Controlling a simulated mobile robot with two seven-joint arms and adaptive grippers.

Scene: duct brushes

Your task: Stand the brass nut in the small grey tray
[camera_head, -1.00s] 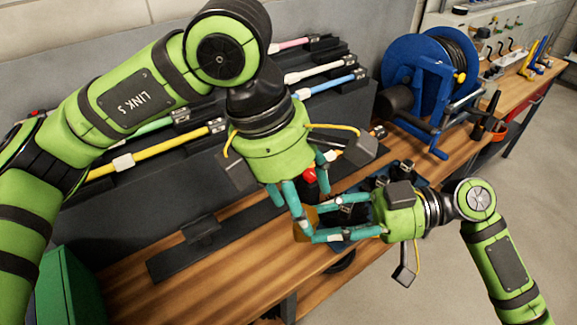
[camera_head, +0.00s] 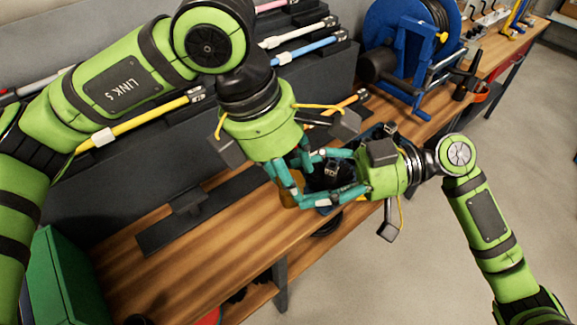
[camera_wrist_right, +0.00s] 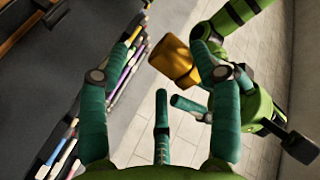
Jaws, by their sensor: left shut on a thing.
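The brass nut (camera_head: 289,198) is a dull gold block, mostly hidden behind teal fingers in the head view. It shows more clearly in the right wrist view (camera_wrist_right: 173,60). My left gripper (camera_head: 286,186) points down and is shut on it, above the bench. My right gripper (camera_head: 310,180) comes in from the right with its fingers spread around the nut's near side; its fingers stand apart in the right wrist view (camera_wrist_right: 168,50). I cannot tell whether they touch the nut. I cannot make out the small grey tray; the hands cover much of that area.
The wooden bench (camera_head: 150,280) has free room at the front left. A dark flat bar (camera_head: 200,207) lies on it. A rack of coloured rods (camera_head: 150,130) stands behind. A blue reel (camera_head: 405,45) stands at the back right, and a green box (camera_head: 65,280) at the lower left.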

